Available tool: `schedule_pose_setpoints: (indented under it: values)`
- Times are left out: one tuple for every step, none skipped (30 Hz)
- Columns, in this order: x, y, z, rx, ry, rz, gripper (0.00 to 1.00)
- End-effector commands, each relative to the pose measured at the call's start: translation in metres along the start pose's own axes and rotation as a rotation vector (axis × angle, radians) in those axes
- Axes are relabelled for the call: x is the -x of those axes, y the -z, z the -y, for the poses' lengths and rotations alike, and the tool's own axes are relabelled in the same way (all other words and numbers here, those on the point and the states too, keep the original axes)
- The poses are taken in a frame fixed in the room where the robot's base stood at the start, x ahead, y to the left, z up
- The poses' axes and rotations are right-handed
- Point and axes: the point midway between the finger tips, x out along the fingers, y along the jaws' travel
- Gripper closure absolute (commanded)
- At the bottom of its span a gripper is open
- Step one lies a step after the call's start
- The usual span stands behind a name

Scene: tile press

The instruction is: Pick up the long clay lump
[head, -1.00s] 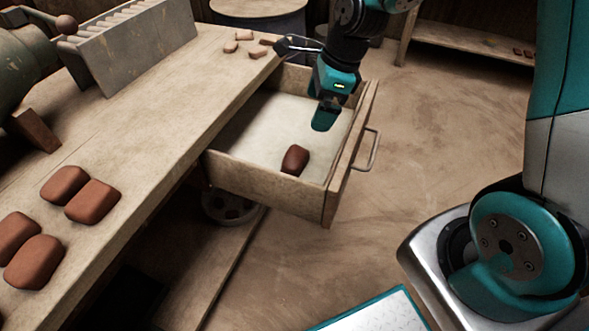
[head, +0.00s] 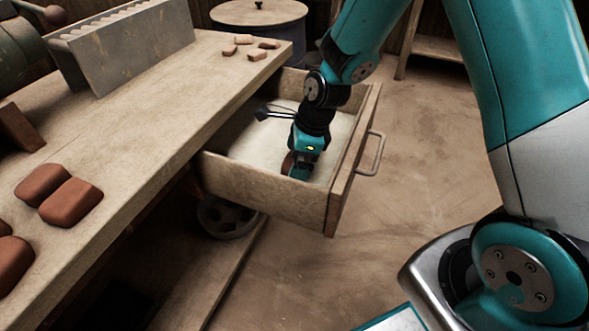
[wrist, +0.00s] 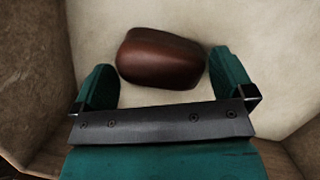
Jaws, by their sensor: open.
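The long clay lump (wrist: 160,58) is a dark reddish-brown rounded block on the pale floor of the open drawer. In the wrist view it lies crosswise between and slightly beyond the two teal fingers of my gripper (wrist: 163,84). The fingers are open, with a gap at each end of the lump. In the head view my gripper (head: 297,172) is down inside the drawer (head: 262,188), over the lump (head: 286,162), which is mostly hidden behind it.
Open floor lies right of the drawer.

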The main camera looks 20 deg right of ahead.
Motion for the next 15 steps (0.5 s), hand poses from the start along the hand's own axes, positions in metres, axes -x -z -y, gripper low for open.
schedule_pose_setpoints:
  values:
    - [-0.0105,0.0008,-0.0006,0.001,-0.002,-0.001,0.00]
    - [-0.0127,0.0007,-0.0005,0.000,-0.002,-0.001,0.00]
    - [-0.0141,0.0005,-0.0004,0.000,-0.001,-0.001,0.00]
    - [-0.0143,0.0003,-0.0003,0.000,-0.001,-0.001,0.00]
    - [-0.0140,0.0001,-0.0002,0.000,0.000,0.000,0.00]
    - [-0.0133,0.0000,-0.0001,0.000,0.000,0.000,0.00]
    - [-0.0131,-0.0001,-0.0001,0.000,0.000,0.000,0.00]
    - [-0.0130,0.0000,-0.0002,0.000,0.000,0.000,0.00]
    - [-0.0130,0.0000,-0.0002,0.000,0.000,0.000,0.00]
    - [-0.0130,0.0000,-0.0002,0.000,0.000,0.000,0.07]
    - [-0.0130,0.0000,-0.0002,0.000,0.000,0.000,0.14]
    - [-0.0129,0.0000,-0.0003,0.000,0.000,0.000,0.23]
    - [-0.0129,0.0000,-0.0003,0.000,0.000,0.000,0.30]
    - [-0.0129,0.0000,-0.0003,0.000,0.000,0.000,0.37]
    - [-0.0126,-0.0003,-0.0001,0.000,0.000,0.001,0.41]
